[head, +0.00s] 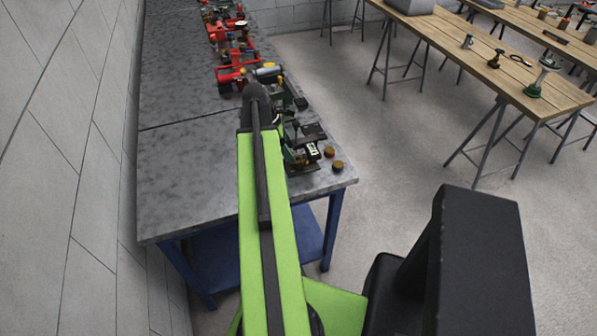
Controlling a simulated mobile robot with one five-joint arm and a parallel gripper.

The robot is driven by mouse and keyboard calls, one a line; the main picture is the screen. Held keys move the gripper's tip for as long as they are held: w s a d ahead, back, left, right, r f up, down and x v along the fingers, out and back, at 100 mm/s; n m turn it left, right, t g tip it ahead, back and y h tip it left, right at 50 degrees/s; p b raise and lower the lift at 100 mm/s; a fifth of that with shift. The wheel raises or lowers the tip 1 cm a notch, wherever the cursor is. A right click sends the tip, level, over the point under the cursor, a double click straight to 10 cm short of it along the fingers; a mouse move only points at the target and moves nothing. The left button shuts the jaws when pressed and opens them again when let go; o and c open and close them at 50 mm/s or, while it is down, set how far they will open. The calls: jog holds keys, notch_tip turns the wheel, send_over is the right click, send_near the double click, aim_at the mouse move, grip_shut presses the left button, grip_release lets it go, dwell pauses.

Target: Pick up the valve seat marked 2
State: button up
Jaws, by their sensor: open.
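Two small brown round pieces, one farther back (329,152) and one nearer (338,165), stand on the grey bench (195,200) near its right front edge. Either could be a valve seat, but no number can be read on them, so I cannot tell which thing is marked 2. A dark green device (303,153) with a small pale label stands just left of them. My green arm reaches forward over the bench, left of these things. It hides part of the bench top and perhaps some parts. I cannot make out my gripper's jaws.
Several red and dark machines (232,62) line the bench farther back. The bench's left front is clear, beside a pale wall (60,130). A wooden table (520,80) with small metal parts stands at the right, across open floor (400,150).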

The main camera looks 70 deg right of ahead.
aim_at(298, 161)
jog(key=b+x, duration=0.4)
jog(key=x, duration=0.1)
jog(key=shift+s+f+b, duration=0.1)
jog(key=shift+s+b, duration=0.2)
jog(key=shift+s, duration=0.05)
jog(key=shift+r, duration=0.2)
grip_shut()
